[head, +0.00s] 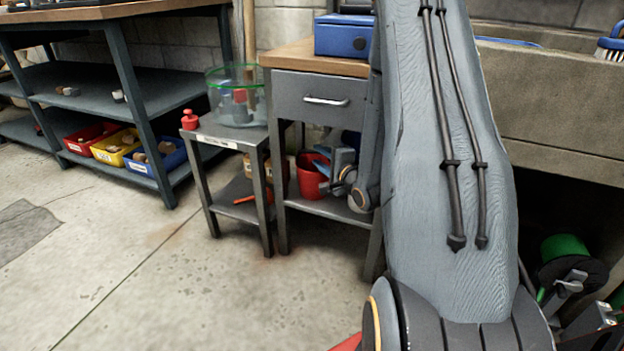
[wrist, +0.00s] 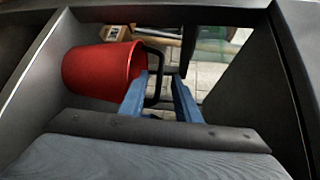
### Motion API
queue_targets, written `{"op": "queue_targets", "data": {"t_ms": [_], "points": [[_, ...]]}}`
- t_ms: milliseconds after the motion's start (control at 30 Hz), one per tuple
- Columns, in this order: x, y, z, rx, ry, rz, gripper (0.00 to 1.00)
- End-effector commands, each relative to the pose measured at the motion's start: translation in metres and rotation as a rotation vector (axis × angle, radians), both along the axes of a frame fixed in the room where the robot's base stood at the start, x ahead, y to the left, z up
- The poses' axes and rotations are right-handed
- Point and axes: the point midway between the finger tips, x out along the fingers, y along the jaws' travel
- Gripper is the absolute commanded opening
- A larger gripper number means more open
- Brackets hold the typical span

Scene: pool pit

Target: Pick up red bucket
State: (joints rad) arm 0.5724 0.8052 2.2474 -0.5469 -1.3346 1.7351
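The red bucket (head: 308,178) stands on the lower shelf (head: 335,208) of the grey drawer table in the head view. In the head view my gripper (head: 325,165) is beside the bucket's right side, under the drawer, partly hidden by my arm.
The drawer table (head: 320,98) is close above, with legs around the shelf. A blue box (head: 343,36) sits on top. A small side table (head: 228,135) stands left, holding a glass container (head: 233,97) and red weight (head: 189,120). Floor in front is clear.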

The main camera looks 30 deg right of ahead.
Motion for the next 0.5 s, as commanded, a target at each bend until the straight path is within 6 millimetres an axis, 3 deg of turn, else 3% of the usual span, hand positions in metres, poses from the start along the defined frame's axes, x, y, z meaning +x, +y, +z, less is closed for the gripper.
{"op": "queue_targets", "data": {"t_ms": [300, 500], "points": [[0.036, -0.002, -0.008, -0.004, -0.002, 0.003, 0.30], [0.050, -0.002, -0.009, -0.003, -0.001, 0.001, 0.30]]}}
